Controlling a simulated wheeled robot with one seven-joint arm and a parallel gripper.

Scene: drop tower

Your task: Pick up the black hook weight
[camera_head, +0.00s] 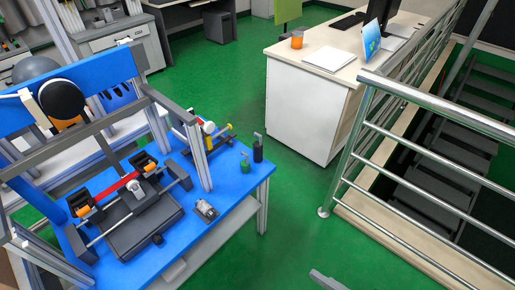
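The black hook weight (258,153) is a small dark upright cylinder with a thin metal hook on top. It stands near the back right corner of the blue table (228,199). A green hook weight (244,167) with a similar hook stands just left of it, slightly nearer. A small grey piece at the bottom edge (328,281) looks like part of my gripper. It is well below and right of the weights, apart from the table. Most of it is out of frame, so its opening does not show.
An aluminium frame post (197,157) and a drop rig with a dark tray (143,222) stand left of the weights. A small grey device (206,211) lies near the front edge. Green floor separates the table from a white desk (306,113) and a metal railing (352,160).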

